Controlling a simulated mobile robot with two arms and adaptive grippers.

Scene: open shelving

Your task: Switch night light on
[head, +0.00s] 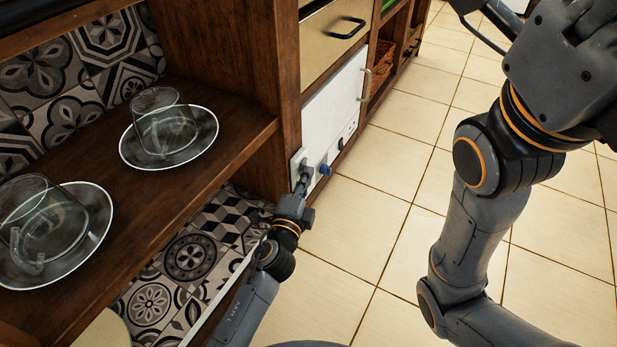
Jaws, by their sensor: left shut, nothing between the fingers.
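A small blue piece (325,169) sits low on the side of the wooden unit, beside a pale wall plate (297,158). It may be the night light, but it is too small to be sure. My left gripper (302,182) is shut and empty, with its tips at or very near the plate, just left of the blue piece. I cannot tell whether the tips touch anything. My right arm comes in from the right. Dark finger-like parts of my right gripper (484,27) show at the top edge, cut off, so their opening is unclear.
A wooden shelf (205,165) at left holds glass cups (165,122) on saucers (207,121). A white panel (338,105) and a drawer with a black handle (347,27) lie beyond. The tiled floor (390,200) is open between my arms.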

